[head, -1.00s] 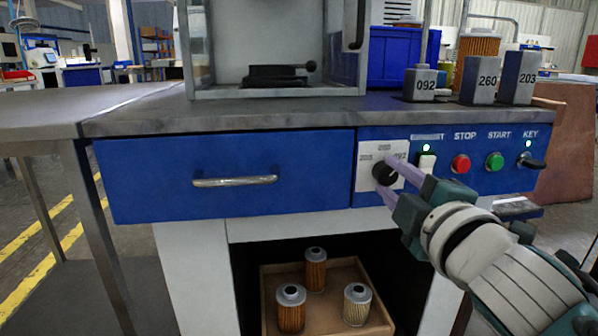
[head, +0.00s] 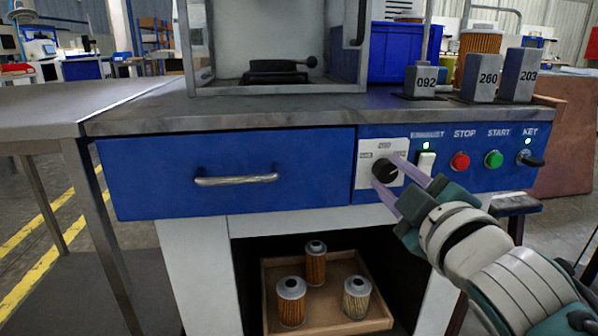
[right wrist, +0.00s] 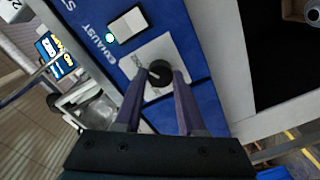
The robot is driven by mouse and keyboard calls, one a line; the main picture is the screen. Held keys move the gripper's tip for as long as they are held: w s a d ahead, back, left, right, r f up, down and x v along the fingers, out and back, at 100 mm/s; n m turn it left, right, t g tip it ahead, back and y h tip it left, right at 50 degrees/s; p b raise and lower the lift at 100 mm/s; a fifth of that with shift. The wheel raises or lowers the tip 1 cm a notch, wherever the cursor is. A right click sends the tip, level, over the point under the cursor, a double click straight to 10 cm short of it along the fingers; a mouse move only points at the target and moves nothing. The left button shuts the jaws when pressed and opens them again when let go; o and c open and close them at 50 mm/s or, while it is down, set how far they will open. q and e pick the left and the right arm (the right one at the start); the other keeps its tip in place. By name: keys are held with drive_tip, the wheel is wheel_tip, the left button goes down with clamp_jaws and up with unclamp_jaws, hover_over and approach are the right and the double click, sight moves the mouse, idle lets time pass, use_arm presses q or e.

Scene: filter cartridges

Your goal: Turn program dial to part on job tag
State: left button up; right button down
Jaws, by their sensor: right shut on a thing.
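The program dial is a black round knob (head: 384,171) on a white plate (head: 367,178) at the left end of the blue control panel. Small labels sit left of, above and right of it, too small to read. My right gripper (head: 387,172) has its two purple fingers on either side of the knob, shut on it. The right wrist view shows the knob (right wrist: 158,73) between the fingertips, with a pale pointer mark partly visible; its setting is unclear. I cannot make out a job tag. My left gripper is not in view.
Right of the dial are a white exhaust switch (head: 426,163), a red stop button (head: 460,161), a green start button (head: 494,159) and a key switch (head: 531,159). Numbered blocks (head: 487,80) stand above. A drawer handle (head: 236,180) protrudes left. A tray (head: 335,325) below holds filter cartridges.

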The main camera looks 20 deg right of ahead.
drive_tip(key=c, duration=0.5)
unclamp_jaws()
drive_tip(key=shift+s, duration=0.3)
drive_tip(key=p+v, duration=0.2)
drive_tip(key=v, duration=0.7)
drive_tip(key=shift+s, duration=0.2)
drive_tip(key=shift+a, duration=0.1)
